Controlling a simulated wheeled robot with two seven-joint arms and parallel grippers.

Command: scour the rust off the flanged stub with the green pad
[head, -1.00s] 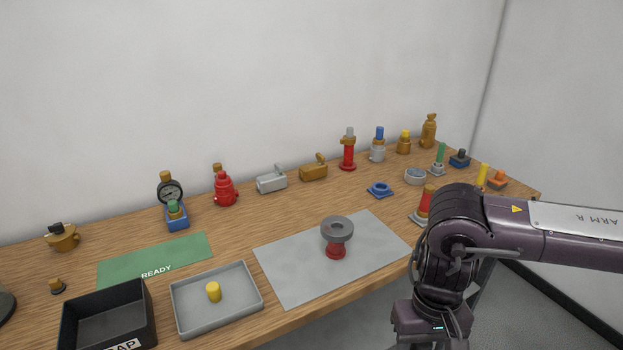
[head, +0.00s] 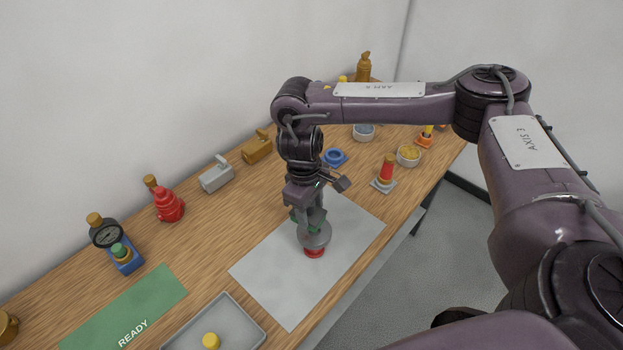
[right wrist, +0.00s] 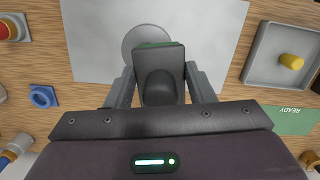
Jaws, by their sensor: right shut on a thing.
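The flanged stub (head: 315,243) stands upright on the grey mat, with a grey round flange on top and a red base. In the right wrist view its flange (right wrist: 136,44) is partly covered by the pad. My right gripper (head: 309,211) points down over the stub and is shut on the green pad's dark handle. The pad's dark backing block (right wrist: 160,60) sits between the fingers, with a thin green edge (right wrist: 155,44) showing. The pad is at or just above the flange; I cannot tell whether they touch. Any rust under the pad is hidden. My left gripper is not in view.
The grey mat (head: 285,290) is otherwise clear. A grey tray (head: 245,312) with a yellow cylinder (head: 211,341) and a green READY mat (head: 130,310) lie to the left. A red-and-orange fitting (head: 386,170) stands right of the mat. Several valves line the back.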

